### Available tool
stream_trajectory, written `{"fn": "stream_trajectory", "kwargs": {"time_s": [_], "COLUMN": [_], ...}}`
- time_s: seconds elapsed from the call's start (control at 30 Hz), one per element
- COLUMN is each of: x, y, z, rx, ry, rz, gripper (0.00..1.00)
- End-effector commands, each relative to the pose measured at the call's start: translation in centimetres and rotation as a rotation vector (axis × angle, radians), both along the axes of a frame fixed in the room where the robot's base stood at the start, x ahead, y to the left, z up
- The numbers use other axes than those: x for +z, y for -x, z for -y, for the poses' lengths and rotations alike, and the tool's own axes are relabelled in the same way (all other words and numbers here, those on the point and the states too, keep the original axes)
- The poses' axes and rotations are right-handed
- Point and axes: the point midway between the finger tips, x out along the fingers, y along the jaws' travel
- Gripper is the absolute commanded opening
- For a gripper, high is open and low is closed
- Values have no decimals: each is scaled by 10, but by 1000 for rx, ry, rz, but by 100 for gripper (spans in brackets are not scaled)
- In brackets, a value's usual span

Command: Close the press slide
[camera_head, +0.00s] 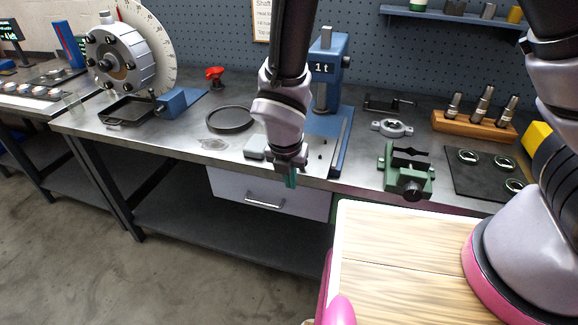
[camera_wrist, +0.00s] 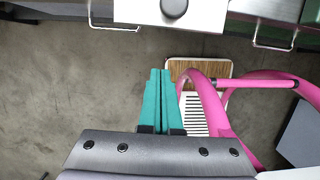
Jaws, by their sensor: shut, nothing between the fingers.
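The blue press (camera_head: 327,70), marked "1 t", stands at the back middle of the bench. A pale metal plate, which looks like its slide (camera_head: 316,162), lies at the press's foot near the bench's front edge, partly hidden by my wrist. In the wrist view, a pale plate (camera_wrist: 150,14) with a dark round knob (camera_wrist: 174,7) shows at the top edge. My gripper (camera_head: 290,182) points down just in front of the bench edge, with teal fingers shut and empty. The fingers (camera_wrist: 161,72) show below the plate in the wrist view, apart from it.
A drawer (camera_head: 285,204) with a bar handle is under the bench top. A green vise (camera_head: 406,172) stands to the right, and a dark ring (camera_head: 230,119) lies to the left. A wooden block with metal pins (camera_head: 473,124) stands further right. The floor before the bench is open.

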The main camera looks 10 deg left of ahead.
Motion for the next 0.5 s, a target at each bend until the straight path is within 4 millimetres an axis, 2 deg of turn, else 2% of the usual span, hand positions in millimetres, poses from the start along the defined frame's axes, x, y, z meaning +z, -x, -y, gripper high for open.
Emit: {"fn": "stream_trajectory", "kwargs": {"time_s": [0.07, 0.2, 0.33, 0.5], "x": [-16, -12, -11, -11], "y": [-4, -28, -39, -43], "z": [2, 2, 3, 3], "rx": [-1, -7, -3, -2], "ry": [4, -3, -3, -3], "rz": [1, 0, 0, 0], "gripper": [0, 0, 0, 0]}}
